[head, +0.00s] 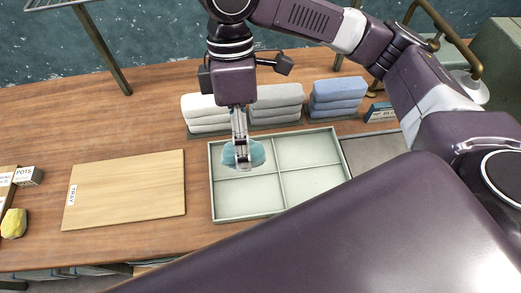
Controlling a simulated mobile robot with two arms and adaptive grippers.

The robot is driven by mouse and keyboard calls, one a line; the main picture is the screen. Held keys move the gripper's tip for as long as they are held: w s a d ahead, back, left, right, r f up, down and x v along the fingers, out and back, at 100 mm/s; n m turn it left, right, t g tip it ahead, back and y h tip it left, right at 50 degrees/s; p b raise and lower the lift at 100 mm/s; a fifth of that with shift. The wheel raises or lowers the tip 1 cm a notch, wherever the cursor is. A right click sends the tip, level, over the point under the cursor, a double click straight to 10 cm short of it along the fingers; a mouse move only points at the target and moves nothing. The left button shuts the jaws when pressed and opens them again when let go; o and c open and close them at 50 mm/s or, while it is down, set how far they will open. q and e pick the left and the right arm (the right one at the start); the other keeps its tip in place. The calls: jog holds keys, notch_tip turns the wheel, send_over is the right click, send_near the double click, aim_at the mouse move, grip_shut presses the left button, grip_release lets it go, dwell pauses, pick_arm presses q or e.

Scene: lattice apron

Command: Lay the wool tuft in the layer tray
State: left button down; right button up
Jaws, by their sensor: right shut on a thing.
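A teal, fluffy wool tuft (257,153) is between the fingers of my right gripper (242,164), over the back left compartment of the pale green tray (278,186). The right gripper points down and is shut on the tuft. The fingers hide the tuft's middle. I cannot tell whether the tuft touches the tray floor. The tray has four compartments, and the other three look empty. My left gripper is not in view.
Folded towel stacks in white (205,112), grey (277,105) and blue (338,95) stand behind the tray. A wooden board (125,190) labelled "TRAY" lies left of it.

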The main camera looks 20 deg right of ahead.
jog(key=f, duration=1)
jog(key=f+p, duration=0.1)
jog(key=f, duration=0.4)
jog(key=shift+s+f, duration=0.35)
jog(key=shift+s, duration=0.05)
jog(key=shift+w+f, duration=0.1)
jog(key=shift+f, duration=1.5)
jog(key=shift+f, duration=0.15)
jog(key=o, duration=0.9)
jog(key=shift+b+v, duration=0.9)
jog(key=shift+v, duration=5.25)
